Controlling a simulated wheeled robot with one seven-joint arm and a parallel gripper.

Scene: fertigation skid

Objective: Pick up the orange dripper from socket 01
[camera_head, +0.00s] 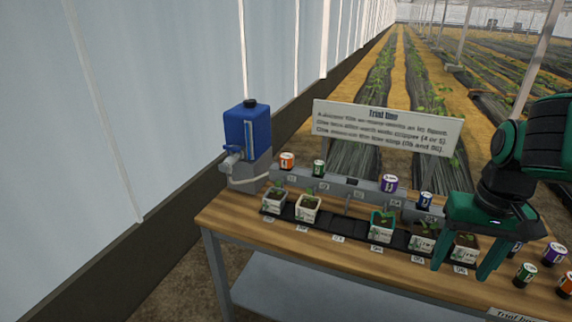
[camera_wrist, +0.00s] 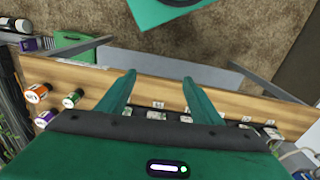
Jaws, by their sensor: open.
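The orange dripper (camera_head: 287,160) stands upright at the left end of the grey rail (camera_head: 330,184), just right of the blue tank, in the head view. The socket number by it is too small to read surely. My gripper (camera_head: 464,270) is at the right of the bench, pointing down, far to the right of that dripper. Its fingers are apart with nothing between them; they show also in the wrist view (camera_wrist: 158,80). I cannot make out the rail's orange dripper in the wrist view.
A green dripper (camera_head: 319,168) stands close right of the orange one; purple (camera_head: 389,184) and blue (camera_head: 425,200) ones are farther along. Potted seedlings (camera_head: 308,209) line the front. The blue tank (camera_head: 248,130) and sign (camera_head: 388,128) stand behind. Loose drippers, including another orange one (camera_wrist: 36,93), sit at the right.

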